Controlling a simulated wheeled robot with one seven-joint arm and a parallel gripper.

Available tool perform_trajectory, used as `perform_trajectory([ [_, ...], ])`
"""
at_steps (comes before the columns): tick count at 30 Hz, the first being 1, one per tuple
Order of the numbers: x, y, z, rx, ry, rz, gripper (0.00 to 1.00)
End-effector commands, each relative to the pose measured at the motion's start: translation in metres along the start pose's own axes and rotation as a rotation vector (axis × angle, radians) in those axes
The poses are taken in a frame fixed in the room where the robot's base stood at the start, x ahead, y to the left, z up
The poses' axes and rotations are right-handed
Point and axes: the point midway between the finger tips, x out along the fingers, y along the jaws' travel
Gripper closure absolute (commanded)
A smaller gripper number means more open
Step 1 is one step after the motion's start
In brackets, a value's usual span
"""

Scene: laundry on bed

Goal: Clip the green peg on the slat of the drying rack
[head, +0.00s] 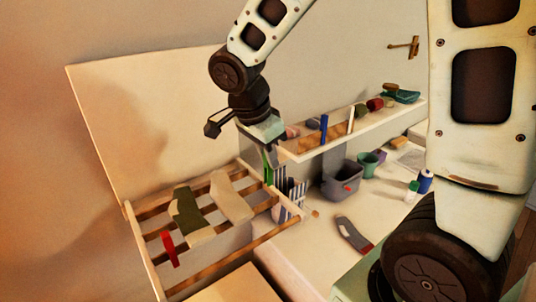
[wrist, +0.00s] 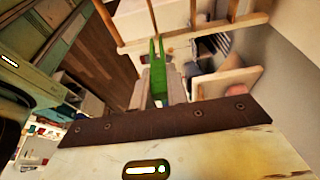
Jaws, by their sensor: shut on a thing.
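My gripper (head: 269,160) is shut on the green peg (wrist: 157,60) and points downward at the right end of the drying rack (head: 258,247). In the wrist view the gripper (wrist: 158,88) has the peg between its fingers, with the peg's two prongs pointing away from it. In the head view only a small part of the green peg (head: 268,175) shows. Wooden bars (wrist: 195,34) lie beyond the prongs in the wrist view. I cannot tell whether the peg touches a slat. A red peg (head: 168,248) sits on the rack's front left slat.
A green and cream sock (head: 187,212) and a cream sock (head: 230,196) hang over the slats. A shelf (head: 350,134) with small objects is behind. A grey bin (head: 341,181), a green cup (head: 368,164) and a dark-handled tool (head: 353,235) are on the surface at right.

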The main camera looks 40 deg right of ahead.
Motion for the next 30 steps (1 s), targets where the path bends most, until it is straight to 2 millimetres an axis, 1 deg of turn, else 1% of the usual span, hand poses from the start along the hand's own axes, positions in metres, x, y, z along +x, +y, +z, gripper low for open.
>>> perform_trajectory([
  [13,0.002,0.000,0.002,-0.001,0.001,-0.001,1.00],
  [24,0.030,0.000,0.010,0.000,0.000,0.000,1.00],
  [30,0.038,0.000,0.012,0.000,0.000,0.000,1.00],
])
